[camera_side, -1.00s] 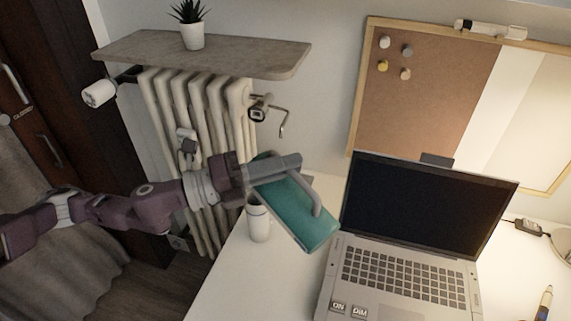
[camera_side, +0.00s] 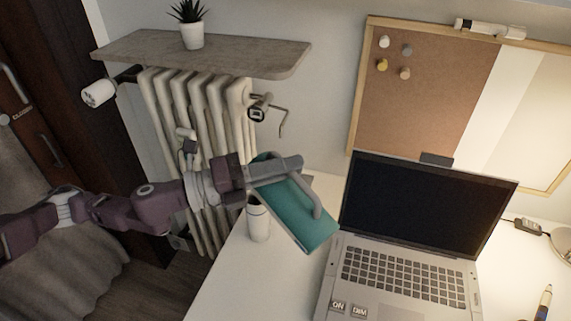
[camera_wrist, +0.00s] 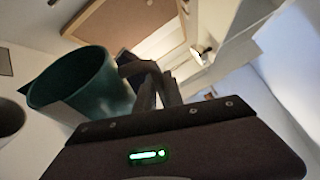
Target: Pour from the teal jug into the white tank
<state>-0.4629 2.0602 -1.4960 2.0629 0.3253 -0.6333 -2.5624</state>
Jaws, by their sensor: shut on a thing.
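The teal jug (camera_side: 292,212) is held above the desk's left part, strongly tilted, one end toward the lower right. My gripper (camera_side: 290,164) is shut on its grey handle. In the wrist view the jug (camera_wrist: 85,82) shows its round open mouth on the left, beside my gripper fingers (camera_wrist: 155,88). The white tank (camera_side: 259,225), a small upright cylinder, stands on the desk just below and left of the jug, its top partly hidden by it. A rounded grey shape at the wrist view's left edge (camera_wrist: 8,118) is probably the tank. No stream of liquid is visible.
An open laptop (camera_side: 405,275) stands on the white desk (camera_side: 225,285), close to the right of the jug. A radiator (camera_side: 200,110) and a shelf (camera_side: 240,55) with a potted plant (camera_side: 192,30) are behind. A corkboard (camera_side: 430,90) hangs on the wall.

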